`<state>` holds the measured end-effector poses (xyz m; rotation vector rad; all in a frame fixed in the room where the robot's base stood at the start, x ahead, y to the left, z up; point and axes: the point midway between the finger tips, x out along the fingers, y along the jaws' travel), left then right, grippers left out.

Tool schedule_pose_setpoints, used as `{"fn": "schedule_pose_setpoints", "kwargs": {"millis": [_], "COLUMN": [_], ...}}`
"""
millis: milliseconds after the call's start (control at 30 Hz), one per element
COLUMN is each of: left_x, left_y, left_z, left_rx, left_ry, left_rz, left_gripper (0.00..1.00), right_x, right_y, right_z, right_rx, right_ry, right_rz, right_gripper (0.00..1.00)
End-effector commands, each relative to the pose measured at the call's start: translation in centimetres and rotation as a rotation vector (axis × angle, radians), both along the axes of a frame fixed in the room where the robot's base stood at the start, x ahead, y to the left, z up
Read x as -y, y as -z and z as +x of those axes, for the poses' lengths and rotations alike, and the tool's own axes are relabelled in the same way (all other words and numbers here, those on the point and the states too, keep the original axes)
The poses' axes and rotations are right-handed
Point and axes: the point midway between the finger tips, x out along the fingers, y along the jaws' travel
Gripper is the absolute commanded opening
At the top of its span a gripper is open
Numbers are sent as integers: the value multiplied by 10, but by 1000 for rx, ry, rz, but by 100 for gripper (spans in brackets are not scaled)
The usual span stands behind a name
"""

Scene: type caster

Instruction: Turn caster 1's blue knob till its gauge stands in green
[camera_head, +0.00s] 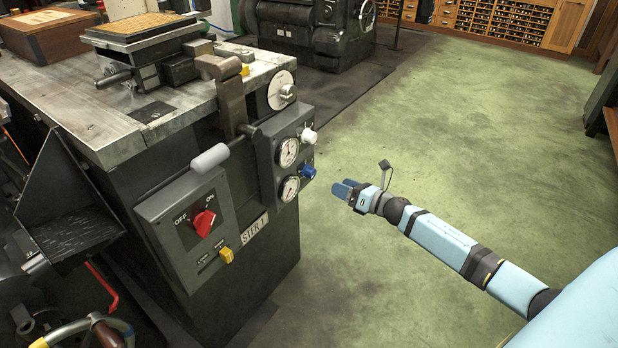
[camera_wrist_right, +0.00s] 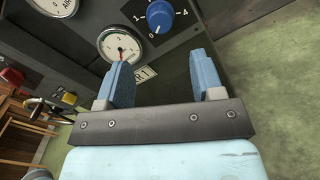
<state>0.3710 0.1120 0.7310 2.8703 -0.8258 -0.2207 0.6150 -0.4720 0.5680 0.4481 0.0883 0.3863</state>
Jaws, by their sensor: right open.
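Caster 1 (camera_head: 215,255) is the dark machine on the left, with a partly hidden nameplate reading "STER 1". Its blue knob (camera_head: 308,171) sticks out of the panel's right side, below a white knob. In the right wrist view the blue knob (camera_wrist_right: 160,15) is at the top, with marks 0, 1 and 4 around it. The lower gauge (camera_head: 290,189) is beside it and also shows in the wrist view (camera_wrist_right: 118,45); its needle's zone is too small to tell. My right gripper (camera_head: 344,189) is open and empty, just right of the knob, apart from it. Its blue fingers (camera_wrist_right: 165,78) show below the knob.
An upper gauge (camera_head: 288,152) and a white knob (camera_head: 308,136) are close above. A red ON/OFF switch (camera_head: 204,223) and a grey lever handle (camera_head: 210,158) are on the caster's front. The green floor (camera_head: 440,130) to the right is clear.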

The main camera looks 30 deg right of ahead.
Motion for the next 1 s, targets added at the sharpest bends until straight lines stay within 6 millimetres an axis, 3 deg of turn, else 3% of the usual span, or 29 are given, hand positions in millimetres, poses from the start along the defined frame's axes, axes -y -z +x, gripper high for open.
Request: {"fn": "schedule_pose_setpoints", "kwargs": {"millis": [200,500,933,967,1000], "left_x": [-5,-9,-10,-10,-10], "left_y": [3,0,-5,-5,-5], "left_z": [8,15,18,18,18], "left_rx": [84,167,199,199,199], "left_ry": [-3,-7,-6,-6,-6], "left_rz": [48,97,109,109,110], "left_gripper": [43,43,43,43,43], "right_x": [-19,-37,-41,-41,-41], "right_y": [2,2,1,1,1], "right_z": [46,90,99,99,99], "right_rx": [3,1,-2,-2,-1], "right_ry": [0,1,1,1,0], "right_rz": [1,3,3,3,3], "right_gripper": [61,61,61,59,50]}}
